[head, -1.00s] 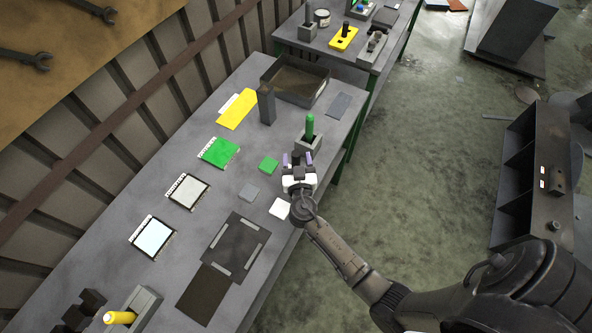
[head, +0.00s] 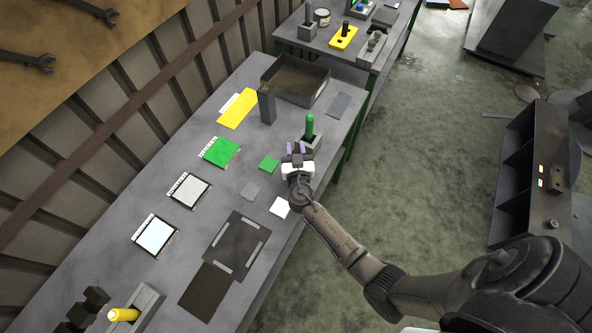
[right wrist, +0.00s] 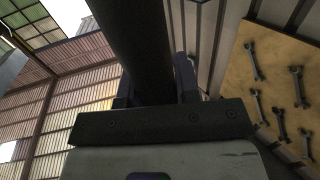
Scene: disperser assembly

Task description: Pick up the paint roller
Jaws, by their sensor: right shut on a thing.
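The paint roller appears to be the upright tool with a green top (head: 309,128), standing in a grey block-like holder (head: 316,145) near the right edge of the table. My right gripper (head: 299,149) is at the near side of this tool, with its fingers low by the holder. In the right wrist view, a thick dark shaft (right wrist: 140,45) rises between the fingers, and the gripper (right wrist: 155,95) is shut on it. The lower part of the tool is hidden behind my gripper in the head view. My left gripper is not in view.
A dark upright block (head: 266,105) and an open grey tray (head: 328,93) stand behind. Flat green, white and grey pieces lie on the table (head: 150,195). A yellow-topped tool (head: 122,315) is at the near left.

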